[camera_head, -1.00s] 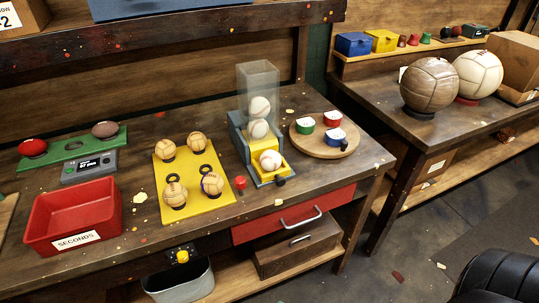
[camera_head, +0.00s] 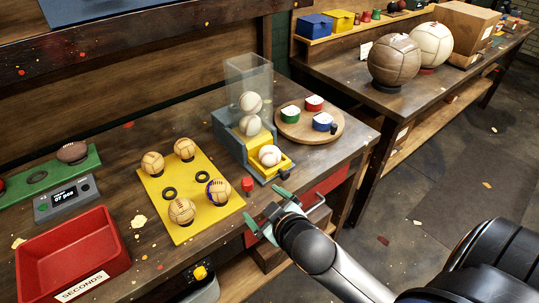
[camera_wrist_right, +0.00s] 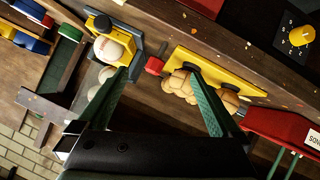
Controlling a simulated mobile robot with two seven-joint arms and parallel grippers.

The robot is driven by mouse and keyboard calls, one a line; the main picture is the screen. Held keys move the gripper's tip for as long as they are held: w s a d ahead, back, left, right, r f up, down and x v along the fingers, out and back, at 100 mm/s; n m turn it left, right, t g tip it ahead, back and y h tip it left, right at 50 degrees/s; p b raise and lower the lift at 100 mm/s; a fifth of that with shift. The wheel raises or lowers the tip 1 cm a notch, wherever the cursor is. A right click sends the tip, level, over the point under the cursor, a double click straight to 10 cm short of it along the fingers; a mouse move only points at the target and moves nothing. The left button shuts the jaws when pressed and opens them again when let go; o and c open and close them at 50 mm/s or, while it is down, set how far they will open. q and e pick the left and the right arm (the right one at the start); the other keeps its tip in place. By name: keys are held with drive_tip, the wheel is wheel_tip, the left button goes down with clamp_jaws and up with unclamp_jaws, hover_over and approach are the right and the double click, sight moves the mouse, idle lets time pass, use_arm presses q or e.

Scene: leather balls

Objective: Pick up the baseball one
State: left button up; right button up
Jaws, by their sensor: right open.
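A white baseball (camera_head: 269,155) with red stitching rests in the yellow outlet tray of a grey-blue dispenser (camera_head: 232,140). More white balls (camera_head: 250,103) are stacked inside its clear hopper. My right gripper (camera_head: 271,210) is open and empty, in front of the tray near the table's front edge, apart from the ball. In the right wrist view, the outlet ball (camera_wrist_right: 108,48) shows beyond one green finger, and the open fingers (camera_wrist_right: 168,88) hold nothing. My left gripper is not in view.
A yellow board (camera_head: 205,222) with several tan balls stands left of the dispenser, with a small red knob (camera_head: 247,184) between them. A round wooden tray (camera_head: 300,135) with small coloured tubs sits behind right. A red bin (camera_head: 72,250) is at front left.

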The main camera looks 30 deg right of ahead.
drive_tip(key=w+a+r+n+t+y, duration=0.2)
drive_tip(key=w+a+r+n+t, duration=0.15)
drive_tip(key=r, duration=0.55)
drive_tip(key=w+a+r+n+t+y, duration=0.25)
drive_tip(key=w+r+n+t, duration=0.2)
drive_tip(key=r, duration=0.35)
drive_tip(key=s+a+r+n+g+y, duration=0.1)
drive_tip(key=a+r+n+g+y, duration=0.1)
drive_tip(key=a+r+n+y, duration=0.65)
drive_tip(key=n+g+h, duration=1.2)
drive_tip(key=n+g, duration=0.1)
drive_tip(key=n, duration=0.2)
approach(271, 150)
drive_tip(key=shift+m+g, duration=0.25)
drive_tip(key=shift+g, duration=0.05)
drive_tip(key=x, duration=0.2)
drive_tip(key=w+p+x, duration=0.1)
drive_tip(key=x, duration=0.2)
drive_tip(key=shift+d+r, duration=0.1)
drive_tip(key=shift+r, duration=0.1)
drive_tip(key=x, duration=0.2)
drive_tip(key=p+x, duration=0.1)
drive_tip(key=x, duration=0.3)
drive_tip(key=shift+s+f, duration=0.2)
drive_tip(key=shift+f, duration=0.1)
